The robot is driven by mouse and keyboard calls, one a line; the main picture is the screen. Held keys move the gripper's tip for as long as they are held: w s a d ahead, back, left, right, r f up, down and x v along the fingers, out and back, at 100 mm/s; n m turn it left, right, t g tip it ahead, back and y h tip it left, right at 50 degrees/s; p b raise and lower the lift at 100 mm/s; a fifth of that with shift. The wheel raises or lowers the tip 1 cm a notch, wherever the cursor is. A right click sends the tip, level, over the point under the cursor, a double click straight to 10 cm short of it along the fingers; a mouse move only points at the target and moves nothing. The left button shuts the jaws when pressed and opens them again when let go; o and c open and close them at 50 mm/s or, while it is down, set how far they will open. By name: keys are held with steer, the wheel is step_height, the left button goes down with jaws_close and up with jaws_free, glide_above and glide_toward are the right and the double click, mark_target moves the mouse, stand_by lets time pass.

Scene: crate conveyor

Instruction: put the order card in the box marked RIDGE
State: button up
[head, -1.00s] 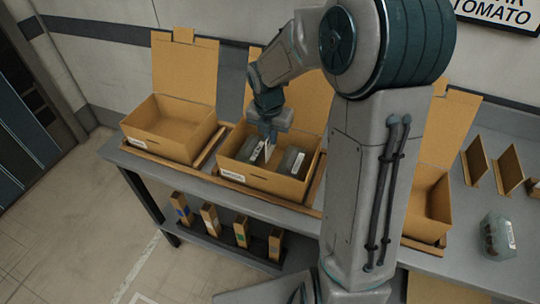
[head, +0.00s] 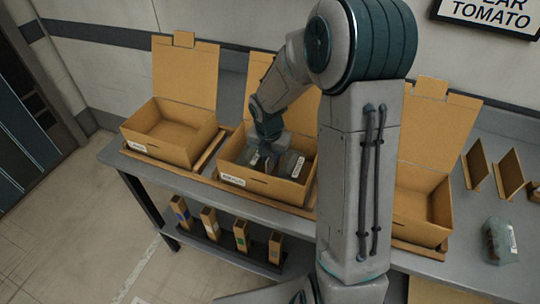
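My gripper (head: 268,146) is down inside the middle open cardboard box (head: 262,186), between two dark clear-lidded packs (head: 290,164) with white labels. Its fingertips are hidden, so I cannot see whether they are open or shut. The order card is not clearly visible now. The middle box has a white label on its front, too small to read. The left open box (head: 165,140) is empty and also has a small unreadable label. The right open box (head: 422,212) is partly hidden by my arm, and its visible inside looks empty. I cannot tell which box is marked RIDGE.
The boxes stand on a grey bench (head: 200,182) with raised lids behind them. A clear pack (head: 499,241) lies at the right end, near upright cardboard dividers (head: 509,172). Several narrow cartons (head: 241,236) stand on the lower shelf. A TOMATO sign (head: 488,14) hangs on the wall.

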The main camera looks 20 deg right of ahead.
step_height(320, 180, up, 12)
steer(key=s, duration=0.1)
steer(key=s+r+m+t, duration=0.1)
steer(key=s+r+m, duration=0.1)
steer(key=s+m, duration=0.8)
steer(key=s+r+m+t, duration=0.1)
steer(key=s+r+m, duration=0.2)
steer(key=s+m, duration=0.7)
steer(key=shift+s+a+r+m+y, duration=0.15)
steer(key=shift+m+y, duration=0.25)
steer(key=shift+m, duration=4)
steer(key=shift+c, duration=0.3)
jaws_close()
